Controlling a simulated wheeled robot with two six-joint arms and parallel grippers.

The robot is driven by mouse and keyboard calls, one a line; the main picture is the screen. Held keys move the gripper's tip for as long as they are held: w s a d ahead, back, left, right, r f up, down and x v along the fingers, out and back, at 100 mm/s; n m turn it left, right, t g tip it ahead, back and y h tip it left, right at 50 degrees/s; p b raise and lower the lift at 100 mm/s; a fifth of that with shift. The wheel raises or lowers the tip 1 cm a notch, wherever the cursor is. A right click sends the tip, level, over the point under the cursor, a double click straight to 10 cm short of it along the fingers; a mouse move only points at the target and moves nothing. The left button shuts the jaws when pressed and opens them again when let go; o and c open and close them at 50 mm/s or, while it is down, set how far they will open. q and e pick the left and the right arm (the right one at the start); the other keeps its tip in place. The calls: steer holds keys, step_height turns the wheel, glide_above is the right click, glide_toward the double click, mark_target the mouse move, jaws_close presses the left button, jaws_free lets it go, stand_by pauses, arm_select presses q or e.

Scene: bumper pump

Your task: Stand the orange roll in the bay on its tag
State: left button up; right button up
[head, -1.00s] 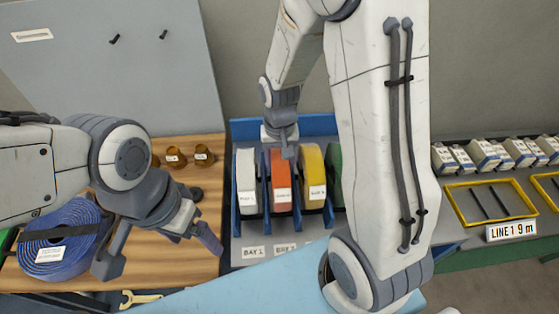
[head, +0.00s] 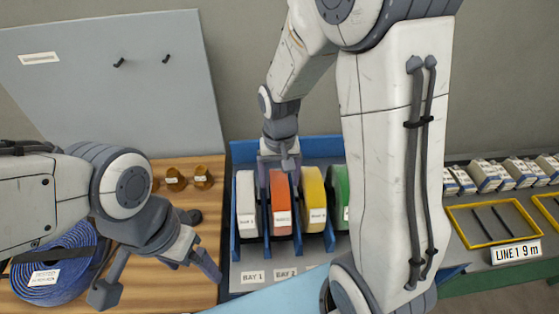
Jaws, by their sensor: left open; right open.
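The orange roll (head: 281,205) stands upright in the blue rack, between the white roll (head: 247,205) and the yellow roll (head: 313,200). It carries a small white label on its front. The bay tag reading BAY 2 (head: 286,274) lies on the grey surface in front of it; BAY 1 (head: 252,277) is in front of the white roll. My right gripper (head: 279,164) is open at the top of the orange roll, with its fingers near the roll's upper edge; contact cannot be told. My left gripper (head: 158,279) is open and empty over the wooden bench.
A green roll (head: 340,195) stands right of the yellow one, partly hidden by my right arm. A blue coiled roll (head: 60,265) lies on the wooden bench (head: 190,245) at left. Yellow trays (head: 490,240) and several small boxes are at right.

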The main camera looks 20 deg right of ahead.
step_height(320, 180, up, 9)
steer(key=shift+f+b, duration=0.15)
steer(key=shift+b, duration=0.3)
steer(key=s+a+n, duration=0.5)
steer(key=s+a, duration=0.1)
steer(key=s, duration=0.3)
steer(key=s+a+f+n+y, duration=0.1)
steer(key=s+a+n, duration=0.4)
steer(key=s, duration=0.4)
steer(key=shift+a+n, duration=0.3)
steer(key=shift+a, duration=0.45)
steer(key=shift+f, duration=0.1)
step_height(320, 180, down, 6)
steer(key=b, duration=0.6)
steer(key=shift+f, duration=0.25)
